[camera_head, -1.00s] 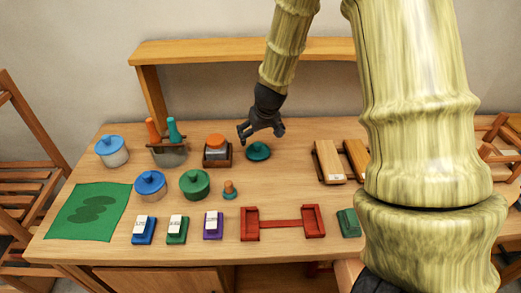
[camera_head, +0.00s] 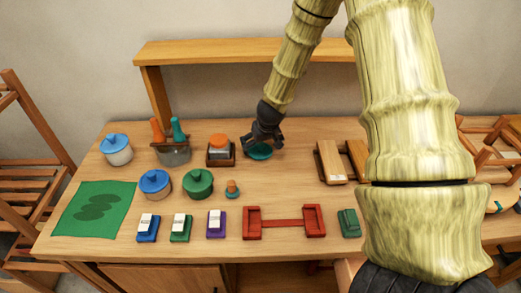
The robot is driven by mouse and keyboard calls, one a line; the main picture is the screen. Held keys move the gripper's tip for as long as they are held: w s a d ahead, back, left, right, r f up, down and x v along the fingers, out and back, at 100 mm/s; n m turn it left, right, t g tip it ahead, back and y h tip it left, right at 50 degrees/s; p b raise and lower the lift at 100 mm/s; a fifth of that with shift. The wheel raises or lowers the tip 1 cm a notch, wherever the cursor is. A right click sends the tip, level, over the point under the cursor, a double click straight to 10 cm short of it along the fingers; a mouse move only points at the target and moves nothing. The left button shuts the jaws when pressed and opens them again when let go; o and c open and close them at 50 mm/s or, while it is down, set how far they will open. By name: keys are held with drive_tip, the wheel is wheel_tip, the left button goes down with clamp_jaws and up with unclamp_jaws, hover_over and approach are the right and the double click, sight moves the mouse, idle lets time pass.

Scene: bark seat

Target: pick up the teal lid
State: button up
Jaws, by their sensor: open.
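The teal lid (camera_head: 259,152) lies on the wooden table, right of the small brown holder with an orange-topped jar. Its knob is hidden behind my gripper (camera_head: 261,142). My gripper points down over the lid, its dark fingers open around where the knob stood. I cannot tell whether the fingers touch the lid.
The orange-topped jar (camera_head: 219,142) stands close on the left of my gripper. Wooden blocks (camera_head: 330,161) lie to the right, and a red frame (camera_head: 285,222) lies in front. Pots (camera_head: 198,184) stand front left. A wooden shelf (camera_head: 220,51) stands behind.

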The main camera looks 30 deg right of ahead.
drive_tip(key=shift+d+f, duration=0.1)
drive_tip(key=shift+f, duration=0.1)
drive_tip(key=shift+r, duration=0.1)
drive_tip(key=c, duration=1.3)
drive_tip(key=shift+s, duration=0.15)
drive_tip(key=c, duration=0.8)
